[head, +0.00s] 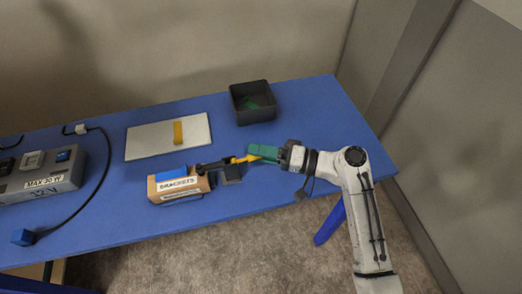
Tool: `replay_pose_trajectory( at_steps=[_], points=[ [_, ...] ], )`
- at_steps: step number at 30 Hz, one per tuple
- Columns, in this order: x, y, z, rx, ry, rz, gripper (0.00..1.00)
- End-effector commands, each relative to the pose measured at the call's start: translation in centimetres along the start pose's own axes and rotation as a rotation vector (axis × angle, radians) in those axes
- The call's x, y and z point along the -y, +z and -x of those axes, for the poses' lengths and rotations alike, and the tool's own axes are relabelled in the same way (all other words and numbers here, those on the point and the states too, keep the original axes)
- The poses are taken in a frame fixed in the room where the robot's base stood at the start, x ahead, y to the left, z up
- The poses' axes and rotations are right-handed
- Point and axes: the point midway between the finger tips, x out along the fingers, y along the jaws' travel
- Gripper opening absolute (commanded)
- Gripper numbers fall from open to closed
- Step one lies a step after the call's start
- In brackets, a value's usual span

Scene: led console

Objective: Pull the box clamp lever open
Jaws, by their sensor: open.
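The cardboard box (157,194) with white labels and a blue patch on top sits near the front edge of the blue table. A dark clamp (231,175) stands at its right side, and its dark arm reaches over the box's right end. The clamp's lever has a yellow handle (239,160) pointing right. My gripper (253,154), with green fingers, comes in from the right at the handle's right end. It is open. The fingers partly cover the handle's tip, and I cannot tell whether they touch it.
A dark open bin (234,97) with green pieces inside stands behind the gripper. A pale board (140,144) with a yellow strip (178,132) lies behind the box. A grey console (68,180) with a black cable is at the left. The table's right end (330,115) is clear.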

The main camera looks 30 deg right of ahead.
Motion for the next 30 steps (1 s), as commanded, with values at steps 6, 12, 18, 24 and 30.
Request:
replay_pose_trajectory(
  at_steps=[6, 12, 18, 24, 30],
  points=[
    [-0.01, -0.01, 0.03, 0.0, 0.0, 0.0, 0.37],
    [-0.01, -0.01, 0.05, 0.0, 0.0, 0.0, 0.18],
    [-0.03, -0.01, 0.06, -0.001, 0.0, 0.0, 0.0],
    [-0.04, -0.01, 0.07, -0.001, 0.001, -0.001, 0.0],
    [-0.05, -0.08, 0.02, 0.0, 0.002, 0.0, 0.0]
  ],
)
